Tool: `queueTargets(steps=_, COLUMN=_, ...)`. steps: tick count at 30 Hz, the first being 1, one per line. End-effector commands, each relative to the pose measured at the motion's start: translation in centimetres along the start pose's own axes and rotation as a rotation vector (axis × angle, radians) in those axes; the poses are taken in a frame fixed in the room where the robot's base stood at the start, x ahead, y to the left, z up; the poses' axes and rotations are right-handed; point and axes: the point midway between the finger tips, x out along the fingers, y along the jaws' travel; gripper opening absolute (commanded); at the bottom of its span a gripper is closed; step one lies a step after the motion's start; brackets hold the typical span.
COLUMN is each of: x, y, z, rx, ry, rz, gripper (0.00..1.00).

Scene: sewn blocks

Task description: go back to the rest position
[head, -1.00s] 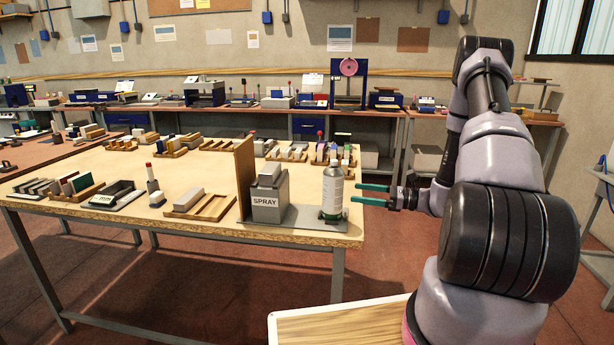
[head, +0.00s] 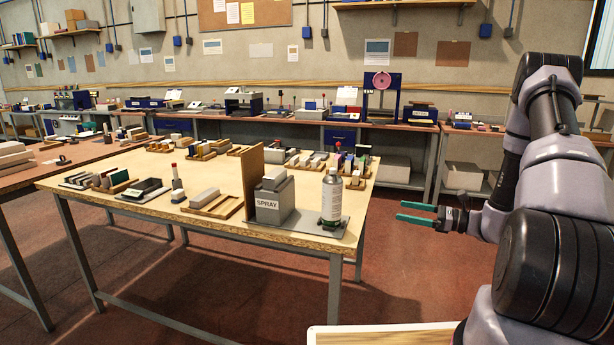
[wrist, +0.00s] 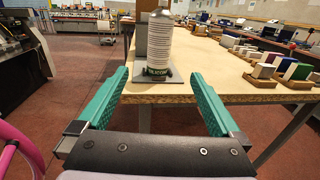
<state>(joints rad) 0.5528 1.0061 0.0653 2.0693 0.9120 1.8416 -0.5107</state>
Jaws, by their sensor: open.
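My gripper (head: 418,213) is open and empty, with green fingers, out in the air to the right of the wooden table (head: 270,233). In the wrist view the two open fingers of my gripper (wrist: 157,100) point toward the table edge. A spray can (head: 331,196) with a white body and green base stands upright at the table's near right corner, apart from my fingers. The can also shows in the wrist view (wrist: 160,45), beyond the fingertips, its label partly readable as "SILICON".
A grey box marked SPRAY (head: 272,203) stands left of the can, beside a brown upright board (head: 252,178). Several trays of blocks cover the table. A wood-topped surface (head: 385,337) is at the bottom, near my arm. Open floor lies between the table and my arm.

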Motion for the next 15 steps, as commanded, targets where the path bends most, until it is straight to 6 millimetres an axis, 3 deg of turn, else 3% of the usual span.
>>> queueTargets(steps=15, x=1.7, y=2.6, z=5.0, rx=-0.131, ry=0.097, rz=0.166, gripper=1.0)
